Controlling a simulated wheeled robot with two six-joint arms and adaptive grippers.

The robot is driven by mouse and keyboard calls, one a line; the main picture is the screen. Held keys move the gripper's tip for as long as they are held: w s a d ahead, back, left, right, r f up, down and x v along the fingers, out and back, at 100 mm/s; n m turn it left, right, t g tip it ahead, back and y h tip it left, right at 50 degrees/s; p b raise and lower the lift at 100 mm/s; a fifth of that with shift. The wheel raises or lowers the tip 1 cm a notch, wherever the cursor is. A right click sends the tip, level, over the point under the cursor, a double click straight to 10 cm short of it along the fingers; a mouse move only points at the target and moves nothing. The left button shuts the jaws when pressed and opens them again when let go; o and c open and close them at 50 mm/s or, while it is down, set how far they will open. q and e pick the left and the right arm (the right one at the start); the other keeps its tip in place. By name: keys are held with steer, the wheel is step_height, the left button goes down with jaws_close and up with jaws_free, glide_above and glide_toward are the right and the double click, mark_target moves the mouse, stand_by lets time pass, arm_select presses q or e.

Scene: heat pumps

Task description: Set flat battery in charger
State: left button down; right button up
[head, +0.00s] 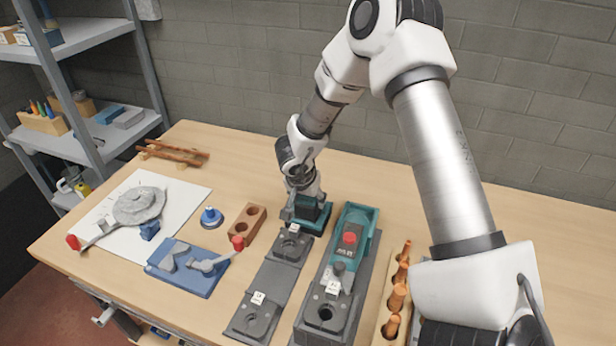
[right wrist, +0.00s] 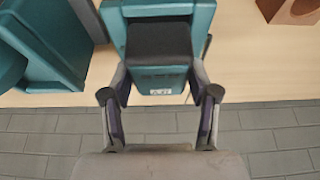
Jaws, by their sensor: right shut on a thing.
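My right gripper (head: 302,196) is at the back middle of the bench, pointing down, shut on a dark and teal block that looks like the battery (right wrist: 162,80). In the right wrist view the fingers lie on both sides of this block, which has a black top and a small white label. A wider teal part (right wrist: 116,18) shows directly behind it; I cannot tell whether it belongs to the block or is a separate base. Which thing is the charger is not clear. A grey strip with two labelled docks (head: 280,275) lies in front of the gripper. My left gripper is not in view.
A teal machine with a red button (head: 350,238) stands on a grey base just right of the gripper. A brown block with holes (head: 248,222), a blue fixture (head: 187,268) and a blue knob (head: 211,217) lie left. A rack of wooden handles (head: 397,297) stands right.

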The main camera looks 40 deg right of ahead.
steer(key=shift+f, duration=0.7)
steer(key=o, duration=1.5)
steer(key=shift+o, duration=0.2)
steer(key=shift+r, duration=0.1)
steer(key=v, duration=1.2)
